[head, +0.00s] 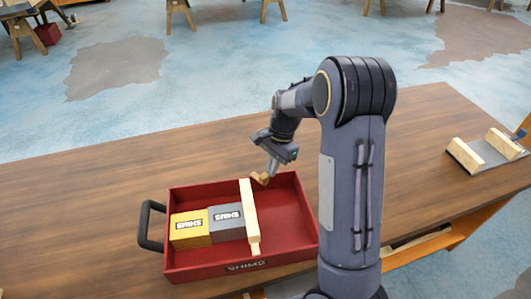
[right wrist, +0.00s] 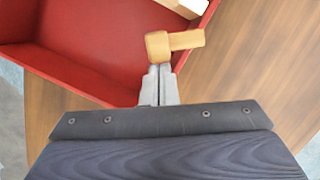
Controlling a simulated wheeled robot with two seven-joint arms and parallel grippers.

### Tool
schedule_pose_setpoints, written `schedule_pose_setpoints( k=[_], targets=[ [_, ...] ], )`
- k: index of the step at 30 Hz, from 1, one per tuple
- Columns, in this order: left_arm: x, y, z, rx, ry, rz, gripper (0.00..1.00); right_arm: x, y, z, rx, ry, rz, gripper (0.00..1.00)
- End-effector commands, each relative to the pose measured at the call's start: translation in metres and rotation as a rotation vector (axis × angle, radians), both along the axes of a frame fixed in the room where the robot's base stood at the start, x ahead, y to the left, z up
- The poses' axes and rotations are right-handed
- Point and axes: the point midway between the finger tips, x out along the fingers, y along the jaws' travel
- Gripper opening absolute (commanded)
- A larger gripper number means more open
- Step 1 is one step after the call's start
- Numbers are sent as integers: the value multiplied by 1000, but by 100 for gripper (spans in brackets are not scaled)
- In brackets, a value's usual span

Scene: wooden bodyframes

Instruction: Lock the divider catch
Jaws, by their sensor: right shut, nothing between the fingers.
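The wooden divider (head: 249,215) is a pale bar standing across the red tray (head: 290,208), right of the boxes. A small tan wooden catch (head: 261,178) is at the tray's far wall, just right of the divider's far end. In the right wrist view the catch (right wrist: 172,43) has a blocky head over the red wall and an arm pointing right over the table; the divider's end (right wrist: 188,4) shows at the top. My right gripper (head: 272,172) is shut and empty, its fingertips (right wrist: 160,72) close beside the catch's head. I cannot tell if they touch. My left gripper is out of view.
A yellow box (head: 188,236) and a grey box (head: 227,231) labelled SHIMS fill the tray's left part. The tray has a black handle (head: 146,226). A grey plate with wooden blocks (head: 467,154) lies at the table's right end. The table left of the tray is clear.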

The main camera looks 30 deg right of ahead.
Motion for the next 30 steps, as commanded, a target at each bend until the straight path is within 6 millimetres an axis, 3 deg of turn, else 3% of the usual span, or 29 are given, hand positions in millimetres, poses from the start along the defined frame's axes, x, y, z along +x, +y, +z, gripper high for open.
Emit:
schedule_pose_setpoints(
  k=[12,30],
  targets=[
    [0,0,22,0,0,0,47,-15,16,3,0,1,-366,0],
    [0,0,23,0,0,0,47,-1,20,1,-1,0,-362,0]
  ],
)
